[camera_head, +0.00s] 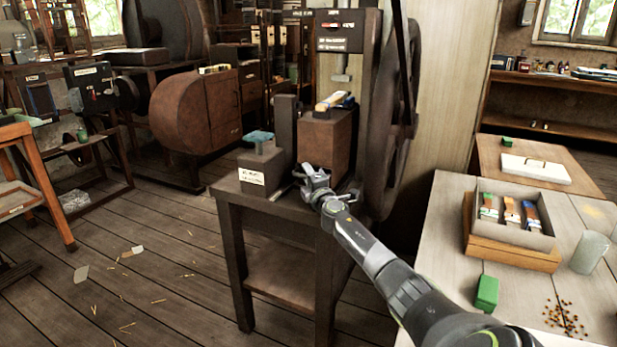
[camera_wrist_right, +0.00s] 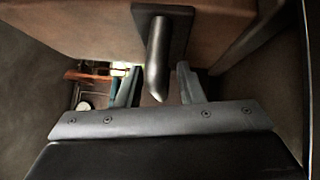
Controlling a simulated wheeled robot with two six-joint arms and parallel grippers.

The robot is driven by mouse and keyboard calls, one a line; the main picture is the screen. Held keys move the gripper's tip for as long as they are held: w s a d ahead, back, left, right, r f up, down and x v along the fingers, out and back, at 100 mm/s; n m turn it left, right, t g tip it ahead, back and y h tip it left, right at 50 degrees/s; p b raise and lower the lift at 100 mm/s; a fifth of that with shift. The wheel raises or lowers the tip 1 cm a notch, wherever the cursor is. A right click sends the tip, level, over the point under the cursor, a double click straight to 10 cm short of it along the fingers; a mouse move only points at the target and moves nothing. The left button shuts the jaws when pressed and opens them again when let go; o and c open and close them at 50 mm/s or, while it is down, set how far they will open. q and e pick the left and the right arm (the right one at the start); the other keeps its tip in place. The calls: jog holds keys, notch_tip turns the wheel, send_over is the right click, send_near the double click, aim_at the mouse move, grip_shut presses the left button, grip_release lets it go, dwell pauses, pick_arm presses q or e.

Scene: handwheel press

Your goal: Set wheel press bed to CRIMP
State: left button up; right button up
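The wheel press (camera_head: 345,60) stands on a dark stand, with its large handwheel (camera_head: 397,125) on its right side. Its brown bed block (camera_head: 327,145) carries a yellow, white and blue piece (camera_head: 335,101). My right gripper (camera_head: 314,176) is at the block's lower front. In the right wrist view, a dark handle (camera_wrist_right: 159,55) sticks out from a plate on the brown block (camera_wrist_right: 85,25). The right gripper's fingers (camera_wrist_right: 157,85) are apart on either side of the handle; contact is not clear. The CRIMP marking cannot be read. My left gripper is not in view.
A small block with a white label (camera_head: 252,177) stands left of the bed. Floor is open at the left.

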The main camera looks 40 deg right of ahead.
jog(key=shift+a, duration=0.1)
